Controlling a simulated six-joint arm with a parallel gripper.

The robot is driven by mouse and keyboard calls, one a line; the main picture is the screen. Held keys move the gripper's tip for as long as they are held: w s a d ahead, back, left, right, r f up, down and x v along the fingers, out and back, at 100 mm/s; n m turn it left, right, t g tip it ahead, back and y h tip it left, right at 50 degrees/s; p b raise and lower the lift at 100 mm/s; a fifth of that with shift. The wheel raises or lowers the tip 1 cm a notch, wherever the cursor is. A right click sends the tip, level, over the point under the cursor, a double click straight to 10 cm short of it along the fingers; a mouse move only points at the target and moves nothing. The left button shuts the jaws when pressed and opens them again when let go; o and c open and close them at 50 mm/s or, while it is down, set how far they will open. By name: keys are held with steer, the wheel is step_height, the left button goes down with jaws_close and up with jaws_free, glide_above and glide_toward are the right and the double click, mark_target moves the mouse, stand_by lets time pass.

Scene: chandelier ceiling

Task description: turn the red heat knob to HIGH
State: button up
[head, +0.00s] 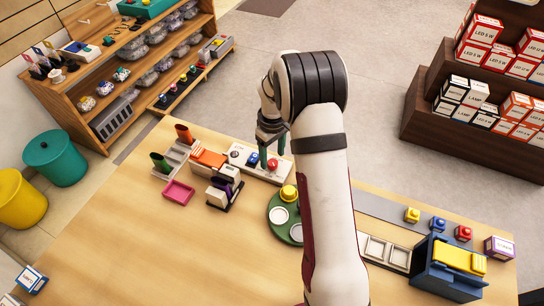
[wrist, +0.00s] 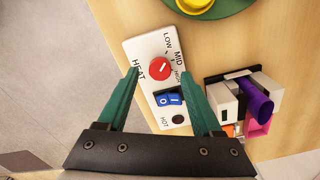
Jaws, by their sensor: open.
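The white heat panel (head: 244,150) lies on the wooden table, and it also shows in the wrist view (wrist: 144,48). Its round red heat knob (wrist: 160,68) has a pale pointer line that seems to slant toward MID, between LOW and HIGH. The knob also shows in the head view (head: 272,164). A blue rocker switch (wrist: 168,99) sits beside the knob, and a dark HOT lamp (wrist: 178,119) is at the panel's end. My gripper (wrist: 163,79) is open and empty, its green fingers spread either side of the panel, apart from the knob. It shows partly in the head view (head: 272,150).
A green round tray (head: 274,211) with a yellow item stands close to the panel. A black-and-white device (wrist: 226,98) with a purple part stands on the other side. A pink tray (head: 178,192) lies further left. The table's front left is clear.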

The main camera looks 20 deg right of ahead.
steer(key=shift+f, duration=1)
jaws_close()
